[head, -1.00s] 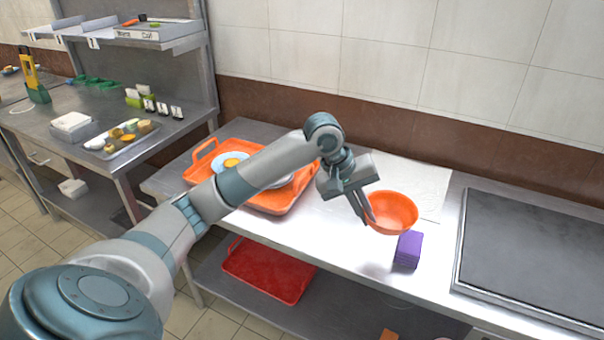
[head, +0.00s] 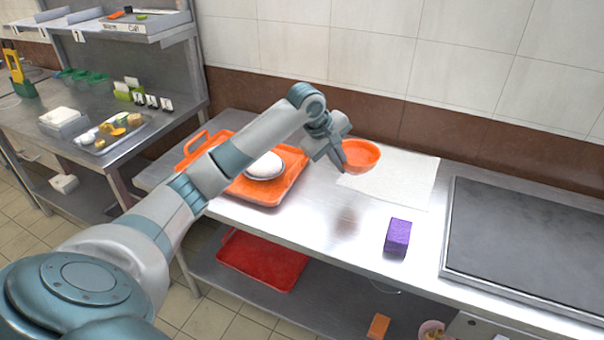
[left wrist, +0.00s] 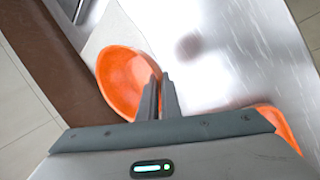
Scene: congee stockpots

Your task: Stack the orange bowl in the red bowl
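The orange bowl (head: 362,157) is in the air above the worktop, near a white sheet; it also shows in the left wrist view (left wrist: 128,82). My left gripper (head: 343,168) is at the bowl's near left rim. In the left wrist view its two fingers (left wrist: 160,98) are close together on the rim, with the bowl on their left side. A dark shadow lies on the worktop in front of the bowl. I cannot make out a red bowl in either view. My right gripper is not in view.
An orange tray (head: 283,192) with a white rounded dish (head: 265,166) stands left of the gripper, partly behind my arm. A purple block (head: 398,237) lies near the front edge. A dark griddle (head: 530,235) is at right. A red tray (head: 262,262) lies on the lower shelf.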

